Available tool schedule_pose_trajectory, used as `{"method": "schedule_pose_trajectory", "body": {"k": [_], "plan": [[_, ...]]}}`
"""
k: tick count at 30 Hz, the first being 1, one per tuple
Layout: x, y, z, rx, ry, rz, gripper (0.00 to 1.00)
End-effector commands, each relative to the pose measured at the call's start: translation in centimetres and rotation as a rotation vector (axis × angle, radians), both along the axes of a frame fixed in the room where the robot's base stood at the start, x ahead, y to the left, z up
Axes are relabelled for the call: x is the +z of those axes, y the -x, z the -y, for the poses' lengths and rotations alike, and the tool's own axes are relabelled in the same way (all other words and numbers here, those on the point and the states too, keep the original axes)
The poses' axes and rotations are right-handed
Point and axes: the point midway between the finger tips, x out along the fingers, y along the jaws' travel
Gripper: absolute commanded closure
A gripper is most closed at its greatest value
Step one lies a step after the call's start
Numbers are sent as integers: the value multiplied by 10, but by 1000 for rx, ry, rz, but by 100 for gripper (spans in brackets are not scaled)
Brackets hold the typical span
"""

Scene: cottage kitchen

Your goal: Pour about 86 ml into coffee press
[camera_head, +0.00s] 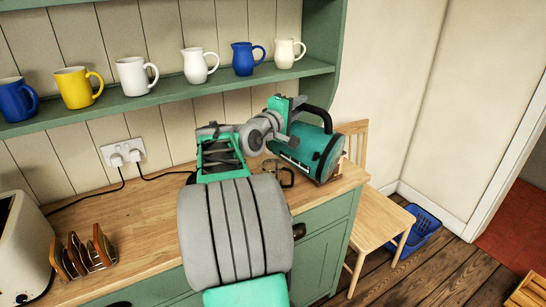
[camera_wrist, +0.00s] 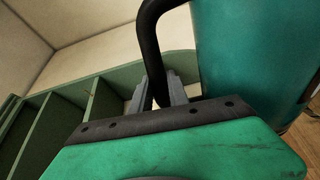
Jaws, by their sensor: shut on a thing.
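A teal kettle (camera_head: 300,152) with a black handle (camera_head: 318,115) is held above the right end of the wooden counter, tilted well over from upright. My gripper (camera_head: 297,107) is shut on the handle. In the wrist view, the fingers (camera_wrist: 162,92) close around the black handle (camera_wrist: 150,40), with the teal body (camera_wrist: 255,50) beside them on the right. A small vessel with a dark handle, seemingly the coffee press (camera_head: 288,179), stands on the counter just below and left of the kettle. My arm hides much of it. I cannot see a stream or its liquid level.
A green shelf (camera_head: 170,98) with several mugs and jugs runs above the counter (camera_head: 135,226). A toaster (camera_head: 20,245) and a toast rack (camera_head: 90,252) stand at the left. A wall socket (camera_head: 122,152) has cables. A wooden chair (camera_head: 380,218) stands to the right.

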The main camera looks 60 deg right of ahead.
Motion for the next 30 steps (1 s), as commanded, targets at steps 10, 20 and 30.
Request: {"method": "schedule_pose_trajectory", "body": {"k": [10,20,30], "plan": [[10,-9,0,-1,6,-43,100],[11,-10,1,-2,5,-68,100],[11,-9,1,-1,5,-71,100]]}}
